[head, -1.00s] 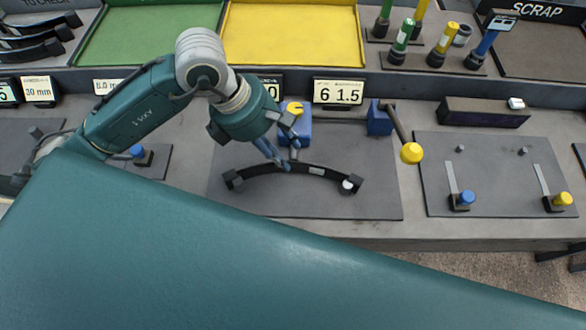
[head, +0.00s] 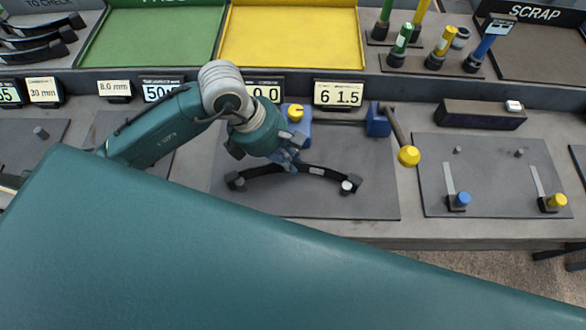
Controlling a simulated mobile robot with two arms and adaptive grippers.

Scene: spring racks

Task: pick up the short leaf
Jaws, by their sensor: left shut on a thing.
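A black curved leaf (head: 325,173) with a pale label near its middle lies arched across a dark grey mat (head: 300,206). Its left end is at a small dark block (head: 236,182) and its right end is at another block with a round white part. My left gripper (head: 291,164) reaches down from the upper left and is shut on the leaf, a little left of its middle. The leaf still appears to be at the level of its end blocks. The gripper hides part of the leaf. My right gripper is not in view.
Behind the leaf stand a blue block with a yellow knob (head: 295,113) and a lever with a yellow ball (head: 408,156). A second mat (head: 485,195) with blue and yellow knobs lies to the right. Green (head: 150,38) and yellow (head: 290,38) trays are at the back.

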